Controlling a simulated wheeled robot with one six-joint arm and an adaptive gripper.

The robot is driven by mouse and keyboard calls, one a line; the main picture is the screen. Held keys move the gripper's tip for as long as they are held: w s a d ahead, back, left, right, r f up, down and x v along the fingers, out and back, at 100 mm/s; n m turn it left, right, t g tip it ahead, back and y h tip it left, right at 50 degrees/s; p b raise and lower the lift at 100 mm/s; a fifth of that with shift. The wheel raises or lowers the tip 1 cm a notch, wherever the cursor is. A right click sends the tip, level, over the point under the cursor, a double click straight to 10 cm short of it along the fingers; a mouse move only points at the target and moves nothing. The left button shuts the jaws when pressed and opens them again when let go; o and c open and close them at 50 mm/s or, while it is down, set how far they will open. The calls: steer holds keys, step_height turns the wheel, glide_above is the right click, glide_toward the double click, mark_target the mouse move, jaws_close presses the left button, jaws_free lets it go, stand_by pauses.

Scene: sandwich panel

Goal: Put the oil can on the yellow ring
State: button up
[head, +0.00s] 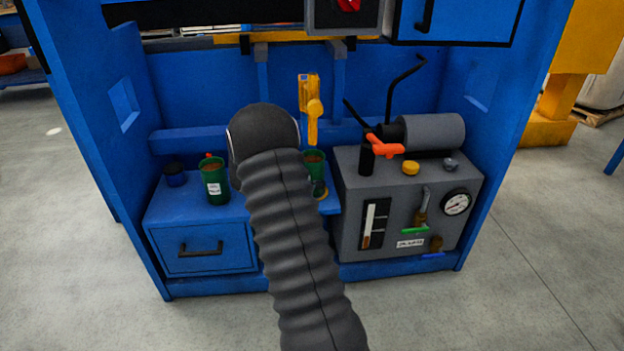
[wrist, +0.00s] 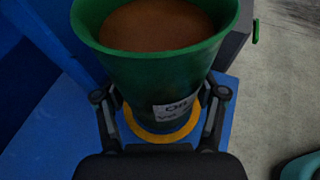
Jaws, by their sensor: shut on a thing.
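A green oil can (wrist: 150,65) with brown content and a white label reading "OIL" is between the two fingers of my gripper (wrist: 160,95), which is shut on it. The can is upright. The yellow ring (wrist: 160,137) shows around the can's lower end on a blue shelf, so the can is over the ring; I cannot tell whether its base touches down. In the head view the held can (head: 314,160) shows just right of my dark arm, with a piece of the ring (head: 322,194) below it. My arm hides the gripper there.
A grey machine box (head: 400,190) with a gauge and orange handle (head: 385,148) stands close on the right. A yellow lever (head: 312,105) is behind.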

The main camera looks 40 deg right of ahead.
steer(key=shift+f, duration=0.1)
steer(key=o, duration=1.5)
steer(key=shift+o, duration=0.2)
